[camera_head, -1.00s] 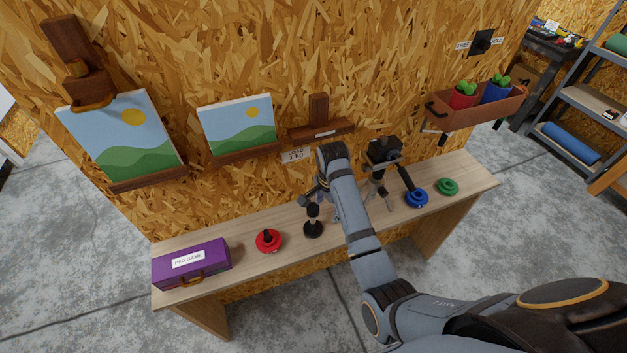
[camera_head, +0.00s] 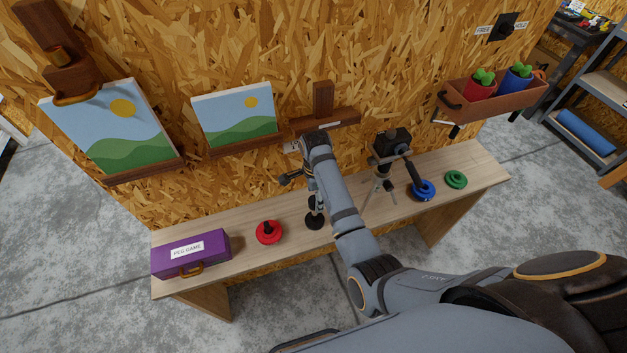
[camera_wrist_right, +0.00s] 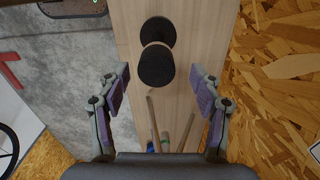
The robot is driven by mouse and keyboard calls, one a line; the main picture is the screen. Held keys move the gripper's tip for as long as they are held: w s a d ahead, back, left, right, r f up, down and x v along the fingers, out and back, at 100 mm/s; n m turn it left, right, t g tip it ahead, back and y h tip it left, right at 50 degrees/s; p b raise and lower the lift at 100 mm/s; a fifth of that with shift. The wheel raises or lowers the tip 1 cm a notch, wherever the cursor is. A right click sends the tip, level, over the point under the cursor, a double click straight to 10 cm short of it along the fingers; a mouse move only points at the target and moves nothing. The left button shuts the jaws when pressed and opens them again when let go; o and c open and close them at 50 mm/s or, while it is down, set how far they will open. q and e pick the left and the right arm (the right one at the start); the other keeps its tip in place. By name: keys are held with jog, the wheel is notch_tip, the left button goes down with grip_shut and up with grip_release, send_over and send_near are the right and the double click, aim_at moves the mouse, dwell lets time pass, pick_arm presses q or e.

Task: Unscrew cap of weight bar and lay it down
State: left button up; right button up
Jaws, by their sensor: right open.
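The weight bar stands upright on the bench, with its round black base (camera_head: 314,223) showing just below my right gripper (camera_head: 312,188) in the head view. Its top is partly hidden by my gripper and arm there. In the right wrist view, its black round cap (camera_wrist_right: 157,66) faces the camera, with the black base (camera_wrist_right: 159,32) behind it. My right gripper (camera_wrist_right: 160,82) is open and points down at the bar. Its fingers are spread to either side, with a gap between them and the cap; nothing is held. My left gripper is not in view.
On the bench (camera_head: 270,207) stand a purple peg game box (camera_head: 192,254), a red weight (camera_head: 269,233), a black device on a tripod (camera_head: 392,145), a blue weight (camera_head: 422,191) and a green ring (camera_head: 456,180). Bare wood lies between box and red weight.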

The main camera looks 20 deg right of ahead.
jog(key=shift+s+f, duration=0.1)
jog(key=shift+f, duration=0.3)
jog(key=shift+s+a, duration=0.1)
jog(key=c, duration=1.2)
jog(key=shift+n, duration=0.3)
jog(key=shift+c, duration=0.8)
jog(key=shift+n, duration=1.2)
jog(key=shift+n, duration=1.4)
